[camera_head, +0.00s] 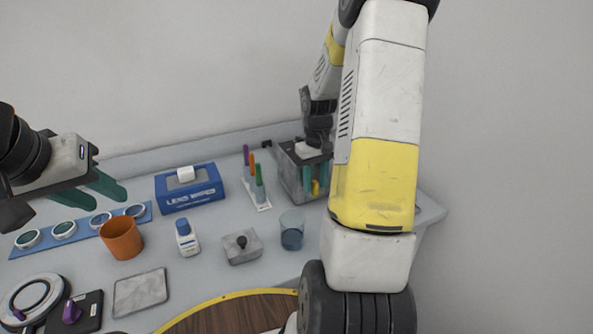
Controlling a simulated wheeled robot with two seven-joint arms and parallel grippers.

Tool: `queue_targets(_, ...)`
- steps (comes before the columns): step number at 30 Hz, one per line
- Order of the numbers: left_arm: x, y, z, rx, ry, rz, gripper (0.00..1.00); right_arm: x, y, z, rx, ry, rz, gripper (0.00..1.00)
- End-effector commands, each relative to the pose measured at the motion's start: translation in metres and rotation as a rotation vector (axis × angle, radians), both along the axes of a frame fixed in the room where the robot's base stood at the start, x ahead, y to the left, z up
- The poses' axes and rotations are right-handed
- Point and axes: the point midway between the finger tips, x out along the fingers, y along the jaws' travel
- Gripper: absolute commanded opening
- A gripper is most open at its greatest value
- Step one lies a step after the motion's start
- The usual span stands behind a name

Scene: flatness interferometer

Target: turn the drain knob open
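A grey see-through tank (287,170) stands at the back right of the bench. A small yellow part (315,187) shows low at the tank; it may be the drain knob, but it is too small to be sure. My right gripper (317,182) reaches down at the tank from above. Its two teal fingers stand apart, on either side of the yellow part; contact cannot be seen. My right arm hides the tank's right side. My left gripper (122,194) is open and empty, above the bench's left side, far from the tank.
A blue lens wipes box (190,188), a rack of coloured tubes (258,195), a glass beaker (292,230), a knobbed grey block (242,247), a white bottle (187,238) and an orange cup (121,238) stand near the middle. A blue strip with round lenses (82,228) lies left.

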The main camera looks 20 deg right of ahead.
Motion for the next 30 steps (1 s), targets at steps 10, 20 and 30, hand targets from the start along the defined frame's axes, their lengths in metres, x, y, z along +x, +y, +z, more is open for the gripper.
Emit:
queue_targets(10,0.000,0.000,0.000,0.000,0.000,0.000,0.36,0.000,0.000,0.000,0.000,0.000,0.000,0.00)
queue_targets(20,0.000,0.000,0.000,0.000,0.000,0.000,0.36,0.000,0.002,0.001,-0.027,-0.003,0.003,0.00)
queue_targets(30,0.000,0.000,0.000,0.000,0.000,0.000,0.36,0.001,0.010,0.000,-0.227,-0.020,0.010,0.00)
